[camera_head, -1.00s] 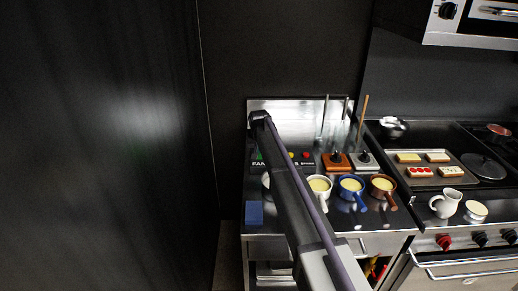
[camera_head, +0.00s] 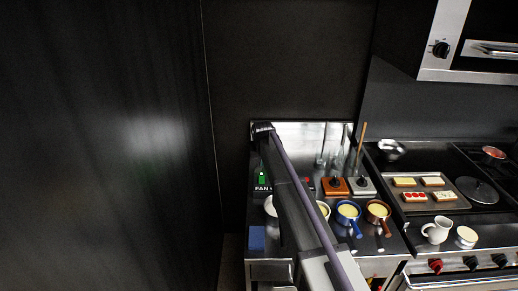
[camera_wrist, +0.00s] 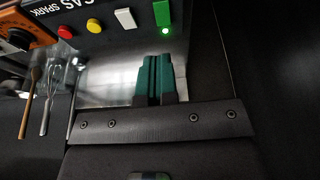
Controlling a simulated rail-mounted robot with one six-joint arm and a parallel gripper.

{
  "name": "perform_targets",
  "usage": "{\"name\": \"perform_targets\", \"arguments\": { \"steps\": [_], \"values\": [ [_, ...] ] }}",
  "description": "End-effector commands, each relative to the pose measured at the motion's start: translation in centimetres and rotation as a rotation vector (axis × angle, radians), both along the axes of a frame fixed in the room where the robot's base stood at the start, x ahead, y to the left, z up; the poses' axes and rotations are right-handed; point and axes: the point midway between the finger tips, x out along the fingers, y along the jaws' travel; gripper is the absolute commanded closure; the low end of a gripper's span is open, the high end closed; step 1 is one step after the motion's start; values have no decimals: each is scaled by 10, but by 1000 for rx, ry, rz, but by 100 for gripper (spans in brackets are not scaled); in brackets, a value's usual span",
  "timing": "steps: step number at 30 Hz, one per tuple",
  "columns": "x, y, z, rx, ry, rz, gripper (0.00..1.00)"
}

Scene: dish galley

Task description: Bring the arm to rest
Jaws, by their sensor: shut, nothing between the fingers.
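My arm (camera_head: 300,205) reaches forward over the left part of the steel counter in the head view. Its own links hide my gripper there. In the wrist view, my gripper (camera_wrist: 154,78) shows as two teal fingers side by side, shut with nothing between them. The fingers point toward a control panel with a lit green switch (camera_wrist: 163,14), a white switch (camera_wrist: 125,18), a yellow button (camera_wrist: 94,25) and a red button (camera_wrist: 65,32). Whether the fingertips touch the panel is not clear.
A blue block (camera_head: 257,238) lies left of my arm. A tray (camera_head: 463,202), a white jug (camera_head: 437,230) and an overhead unit (camera_head: 470,70) are farther right. A dark wall stands left.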

Motion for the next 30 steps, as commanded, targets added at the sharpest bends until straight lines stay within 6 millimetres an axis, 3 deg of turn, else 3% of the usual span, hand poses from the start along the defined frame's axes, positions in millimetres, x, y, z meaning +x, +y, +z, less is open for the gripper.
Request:
{"name": "perform_targets", "arguments": {
  "steps": [2, 5, 9, 12, 15, 18, 30],
  "values": [
    [-37, -4, -3, -7, 47, 26, 100],
    [-117, -17, -15, -12, 126, 61, 100],
    [-254, -47, -40, -7, 241, 90, 100],
    [-338, -64, -57, 4, 299, 93, 100],
    [-393, -76, -69, 15, 327, 79, 100],
    [-416, -83, -78, 20, 328, 61, 100],
    [-409, -87, -77, 21, 326, 51, 100]
  ]
}}
